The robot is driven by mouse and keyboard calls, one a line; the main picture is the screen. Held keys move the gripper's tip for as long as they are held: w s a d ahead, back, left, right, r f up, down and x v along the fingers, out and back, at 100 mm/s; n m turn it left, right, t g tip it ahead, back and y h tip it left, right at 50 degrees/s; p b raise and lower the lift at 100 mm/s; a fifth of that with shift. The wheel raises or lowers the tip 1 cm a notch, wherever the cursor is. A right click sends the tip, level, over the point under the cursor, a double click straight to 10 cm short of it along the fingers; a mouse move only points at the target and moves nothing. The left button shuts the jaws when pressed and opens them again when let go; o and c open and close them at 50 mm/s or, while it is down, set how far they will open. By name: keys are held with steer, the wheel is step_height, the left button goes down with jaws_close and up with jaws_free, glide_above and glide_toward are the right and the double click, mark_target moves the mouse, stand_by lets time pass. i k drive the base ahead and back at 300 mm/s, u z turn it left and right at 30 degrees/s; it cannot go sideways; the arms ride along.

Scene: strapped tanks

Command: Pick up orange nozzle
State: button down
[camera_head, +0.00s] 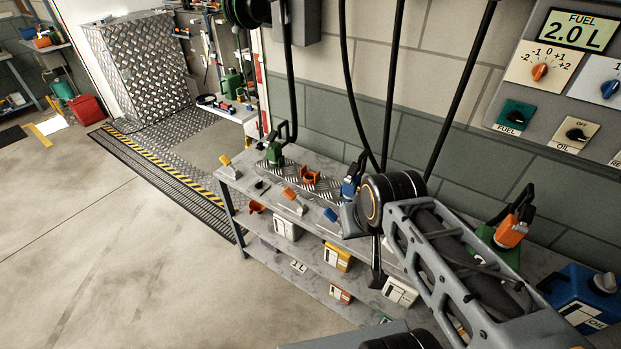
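The orange nozzle (511,231) stands at the right, with a black handle and hose end on top. It is over a green object (496,250), partly hidden by my arm; I cannot tell if it sits in it. My arm reaches in from the lower right across the bench. A dark narrow part, seemingly my gripper (377,262), points down at the bench's front edge, left of the orange nozzle and well apart from it. Its fingers are too small and dark to read. An empty-looking orange holder (310,177) is on the metal plate.
A green nozzle (274,152) and blue nozzle (350,181) stand on the bench (325,160). Black hoses hang behind. Small containers fill the shelves below. A blue oil can (585,298) is at the lower right, under a fuel panel (562,75). The floor at left is clear.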

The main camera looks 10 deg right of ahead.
mark_target(506, 237)
steer(key=z, duration=1.9)
steer(key=k, duration=1.2)
steer(key=z, duration=0.45)
steer(key=i, duration=1.65)
steer(key=u, duration=0.85)
